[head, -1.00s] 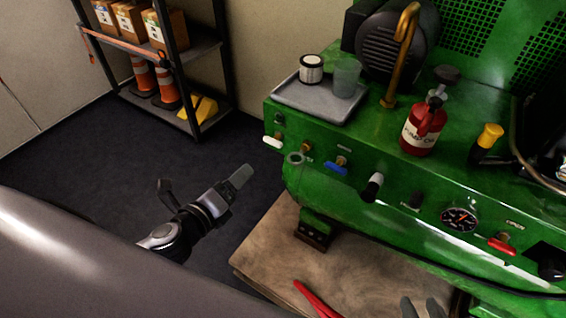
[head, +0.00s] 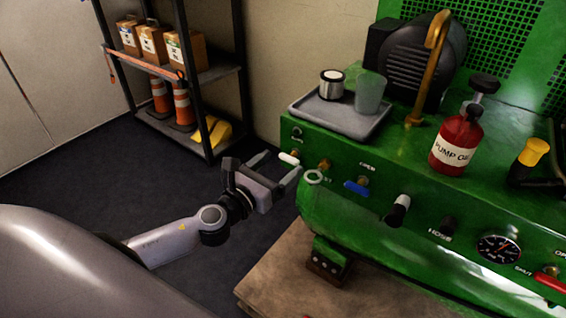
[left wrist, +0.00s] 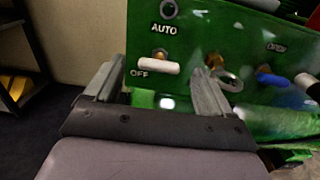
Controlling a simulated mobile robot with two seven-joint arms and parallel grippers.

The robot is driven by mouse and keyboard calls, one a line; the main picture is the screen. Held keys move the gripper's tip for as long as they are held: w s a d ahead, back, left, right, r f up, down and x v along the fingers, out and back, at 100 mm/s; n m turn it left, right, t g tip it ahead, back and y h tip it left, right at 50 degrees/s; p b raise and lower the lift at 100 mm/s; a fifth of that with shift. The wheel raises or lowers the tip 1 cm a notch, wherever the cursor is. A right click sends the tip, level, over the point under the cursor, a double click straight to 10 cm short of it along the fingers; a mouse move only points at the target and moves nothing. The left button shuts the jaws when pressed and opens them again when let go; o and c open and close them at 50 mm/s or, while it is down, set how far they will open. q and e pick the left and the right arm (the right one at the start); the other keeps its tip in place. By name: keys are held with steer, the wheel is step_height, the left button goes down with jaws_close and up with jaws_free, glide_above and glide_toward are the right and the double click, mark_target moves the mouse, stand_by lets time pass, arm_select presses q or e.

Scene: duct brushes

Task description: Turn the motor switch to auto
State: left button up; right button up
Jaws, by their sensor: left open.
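The motor switch (left wrist: 157,66) has a white lever on a brass stem on the green machine's front panel. In the left wrist view the lever lies roughly level beside the OFF label, with the AUTO label (left wrist: 164,29) above it. In the head view the white lever (head: 289,158) is at the panel's left end. My left gripper (head: 280,163) is open and empty, its fingers pointing at the panel. In the left wrist view the lever appears between and just beyond the fingertips (left wrist: 153,82); contact cannot be told. My right gripper is not in view.
Right of the switch are a brass fitting with a ring (head: 314,177), a blue valve lever (head: 356,187) and a black-and-white handle (head: 397,210). A grey tray (head: 335,121) and red pump oil bottle (head: 456,143) stand on top. A shelf (head: 215,72) stands behind.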

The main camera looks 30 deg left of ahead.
arm_select(q)
steer(key=shift+w+d, duration=0.15)
steer(key=shift+w, duration=0.85)
steer(key=shift+c, duration=0.3)
steer(key=c, duration=1)
